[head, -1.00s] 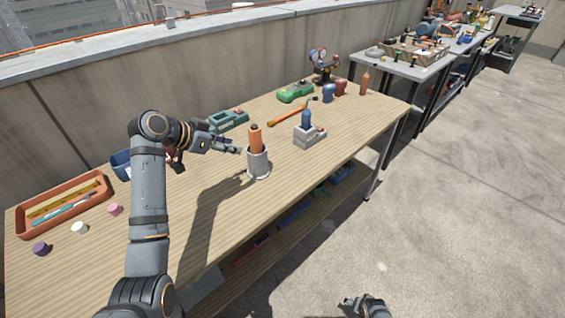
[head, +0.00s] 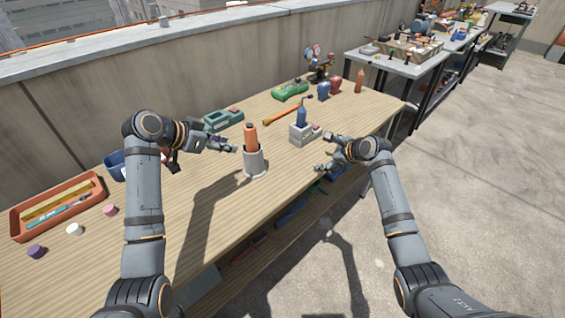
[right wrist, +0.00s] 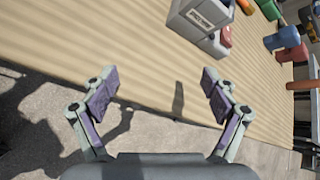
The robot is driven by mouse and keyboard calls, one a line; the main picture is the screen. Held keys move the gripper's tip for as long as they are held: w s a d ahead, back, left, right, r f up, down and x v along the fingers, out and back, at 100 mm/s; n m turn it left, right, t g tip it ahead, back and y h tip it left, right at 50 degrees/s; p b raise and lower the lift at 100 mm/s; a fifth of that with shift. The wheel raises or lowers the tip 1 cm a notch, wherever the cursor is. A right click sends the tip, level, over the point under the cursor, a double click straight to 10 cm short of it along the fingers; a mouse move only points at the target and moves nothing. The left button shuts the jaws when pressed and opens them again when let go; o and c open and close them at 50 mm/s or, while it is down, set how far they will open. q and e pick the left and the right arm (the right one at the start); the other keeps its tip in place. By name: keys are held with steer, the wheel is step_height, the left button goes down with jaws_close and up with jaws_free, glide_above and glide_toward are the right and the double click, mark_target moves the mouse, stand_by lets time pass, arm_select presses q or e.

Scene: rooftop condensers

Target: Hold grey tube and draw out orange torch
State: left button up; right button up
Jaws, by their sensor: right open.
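The grey tube (head: 255,164) stands upright on the wooden bench (head: 201,208). The orange torch (head: 251,138) stands in it, with its upper part sticking out of the top. My left gripper (head: 233,145) is just left of the torch and tube; whether its fingers touch them, or how far they are open, I cannot tell. My right gripper (head: 325,152) is at the bench's front edge, right of the tube and apart from it. In the right wrist view its two fingers (right wrist: 158,92) are wide apart with nothing between them.
A grey block holder (head: 303,134) with a blue bottle (head: 301,117) stands right of the tube, near my right gripper. An orange tray (head: 95,184) is at the left. The bench front before the tube is clear.

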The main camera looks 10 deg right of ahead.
mark_target(261, 161)
steer(key=s+a+r+m+y, duration=0.1)
steer(key=s+a+y, duration=0.1)
steer(key=a, duration=0.3)
steer(key=s+a+r+m+y, duration=0.1)
steer(key=s+a+y, duration=0.1)
steer(key=a, duration=0.3)
steer(key=s+a+r+y, duration=0.1)
steer(key=s+a+y, duration=0.1)
steer(key=a, duration=0.3)
steer(key=shift+s+a+r+m+g, duration=0.2)
steer(key=shift+r+m+g, duration=0.1)
steer(key=shift+m+g, duration=0.1)
steer(key=x, duration=1)
steer(key=shift+w+a+f, duration=0.15)
steer(key=shift+w+f, duration=0.05)
steer(key=shift+w, duration=0.05)
steer(key=shift+c, duration=0.2)
